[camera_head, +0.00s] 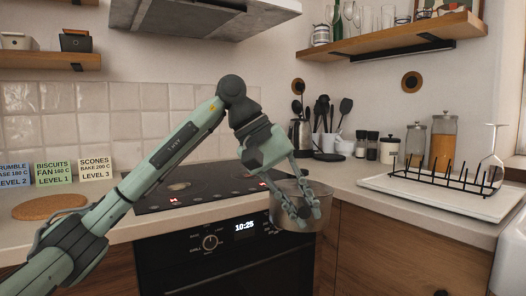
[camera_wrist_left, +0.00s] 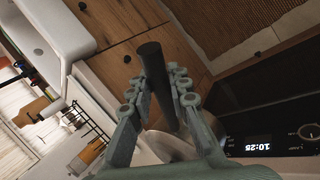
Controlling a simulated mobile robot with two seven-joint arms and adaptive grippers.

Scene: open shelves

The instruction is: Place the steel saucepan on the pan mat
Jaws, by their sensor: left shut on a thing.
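The steel saucepan (camera_head: 282,214) is in the air in front of the counter edge, by the right side of the oven. My left gripper (camera_head: 304,212) is shut on its dark handle, which points toward the camera. In the left wrist view the black handle (camera_wrist_left: 153,62) lies between the fingers of the gripper (camera_wrist_left: 158,92), and the pan body is mostly hidden behind them. The pan mat (camera_head: 49,207), a round brown cork disc, lies bare on the counter at the far left of the head view. My right gripper is not in view.
A black hob (camera_head: 200,190) lies between mat and pan, above the oven (camera_head: 215,262). Recipe cards (camera_head: 53,172) stand behind the mat. A white tray with a dish rack (camera_head: 440,180) and a wine glass (camera_head: 491,160) are at the right. The extractor hood (camera_head: 205,15) hangs above.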

